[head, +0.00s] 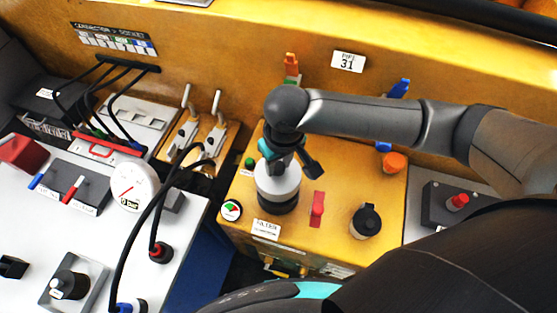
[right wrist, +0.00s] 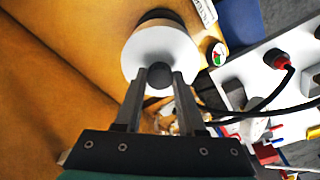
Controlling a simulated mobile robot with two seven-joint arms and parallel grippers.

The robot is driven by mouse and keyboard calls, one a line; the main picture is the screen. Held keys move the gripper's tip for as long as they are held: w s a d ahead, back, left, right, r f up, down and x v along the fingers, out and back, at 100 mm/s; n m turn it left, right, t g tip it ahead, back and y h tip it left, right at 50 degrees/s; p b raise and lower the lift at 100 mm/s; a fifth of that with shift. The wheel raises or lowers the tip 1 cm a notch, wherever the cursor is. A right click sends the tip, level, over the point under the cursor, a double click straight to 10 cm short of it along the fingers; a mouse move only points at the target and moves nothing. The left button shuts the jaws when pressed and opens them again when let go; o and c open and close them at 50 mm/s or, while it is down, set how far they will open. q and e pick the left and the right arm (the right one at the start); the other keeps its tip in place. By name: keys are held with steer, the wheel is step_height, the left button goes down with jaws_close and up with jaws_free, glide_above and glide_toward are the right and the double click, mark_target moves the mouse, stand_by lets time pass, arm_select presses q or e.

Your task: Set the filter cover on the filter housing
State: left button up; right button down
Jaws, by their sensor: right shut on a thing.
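The filter cover (head: 277,182) is a white round cap. In the right wrist view its white disc (right wrist: 160,48) has a dark central knob (right wrist: 158,75). My right gripper (head: 283,160) is shut on the knob from above; its two fingers (right wrist: 158,82) stand on either side of it. The filter housing (head: 278,204) is the dark round body directly below the cover, on the yellow block. A dark edge also shows behind the disc in the right wrist view. I cannot tell whether cover and housing touch. My left gripper is not in view.
A red lever (head: 317,209) and a black capped port (head: 366,220) stand right of the housing. A round indicator (head: 231,210) and a label (head: 267,229) are close by. Left are a pressure gauge (head: 134,187) and black hoses. An orange knob (head: 394,162) sits behind.

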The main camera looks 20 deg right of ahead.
mark_target(283, 180)
steer(key=shift+f+b, duration=0.4)
steer(key=shift+f, duration=1.05)
steer(key=shift+c, duration=2.1)
jaws_free()
step_height(283, 180, up, 15)
steer(key=s+p, duration=0.1)
steer(key=shift+s+d, duration=0.2)
steer(key=shift+s, duration=0.2)
